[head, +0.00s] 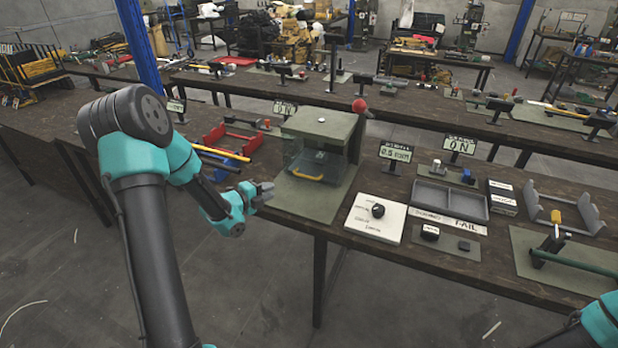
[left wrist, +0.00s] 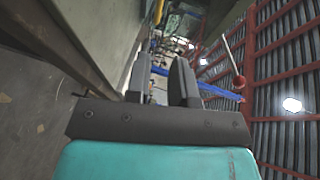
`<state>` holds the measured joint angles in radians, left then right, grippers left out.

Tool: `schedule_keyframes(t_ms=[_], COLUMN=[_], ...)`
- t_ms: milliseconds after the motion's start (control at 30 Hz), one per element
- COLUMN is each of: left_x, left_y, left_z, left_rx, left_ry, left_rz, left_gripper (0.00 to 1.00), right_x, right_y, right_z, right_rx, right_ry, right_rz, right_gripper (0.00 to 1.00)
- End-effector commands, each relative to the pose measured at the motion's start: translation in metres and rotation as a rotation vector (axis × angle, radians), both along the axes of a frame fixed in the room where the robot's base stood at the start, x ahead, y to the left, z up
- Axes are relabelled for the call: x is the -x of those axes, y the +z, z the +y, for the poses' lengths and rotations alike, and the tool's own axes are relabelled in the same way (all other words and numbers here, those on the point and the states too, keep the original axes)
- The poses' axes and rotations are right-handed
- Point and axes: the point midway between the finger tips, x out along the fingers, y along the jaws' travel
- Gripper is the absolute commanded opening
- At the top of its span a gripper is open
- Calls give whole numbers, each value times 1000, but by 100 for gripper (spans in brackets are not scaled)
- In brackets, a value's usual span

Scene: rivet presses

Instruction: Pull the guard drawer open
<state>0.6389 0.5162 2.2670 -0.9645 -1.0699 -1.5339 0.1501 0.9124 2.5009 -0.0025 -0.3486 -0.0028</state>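The press (head: 322,122) is a box with a grey-green top and clear sides on a green mat. The clear guard drawer (head: 322,164) sits low in its front, with a yellow handle (head: 307,176) across its face. My left gripper (head: 264,192) is left of the handle, near the table's front edge and apart from it. In the left wrist view its two dark fingers (left wrist: 162,82) stand apart with nothing between them. A yellow piece, likely the handle, shows beyond them (left wrist: 157,12). My right arm shows at the lower right; its fingertips are not clear.
A red-knobbed lever (head: 360,106) stands at the press's right. A white panel with a black knob (head: 376,217) and a grey tray (head: 452,199) lie to the right. A red rack (head: 232,138) and yellow bar (head: 220,153) lie left. The floor before the table is clear.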

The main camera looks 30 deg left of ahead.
Motion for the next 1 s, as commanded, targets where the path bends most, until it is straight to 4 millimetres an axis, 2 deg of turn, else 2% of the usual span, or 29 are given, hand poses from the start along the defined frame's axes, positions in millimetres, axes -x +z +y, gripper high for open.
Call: schedule_keyframes(t_ms=[300,467,667,1000], left_x=[-1,-9,-34,-88], left_y=[0,-2,-7,-19], left_z=[-1,-4,-12,-28], left_rx=[1,2,2,2], left_ry=[-1,-2,-4,-3], left_rz=[1,2,1,2], left_gripper=[22,22,22,22], right_x=[0,0,0,0], right_y=[0,0,0,0], right_z=[0,0,0,0], right_rx=[0,0,0,0], right_ry=[0,0,0,0], right_rz=[0,0,0,0], right_gripper=[43,43,43,43])
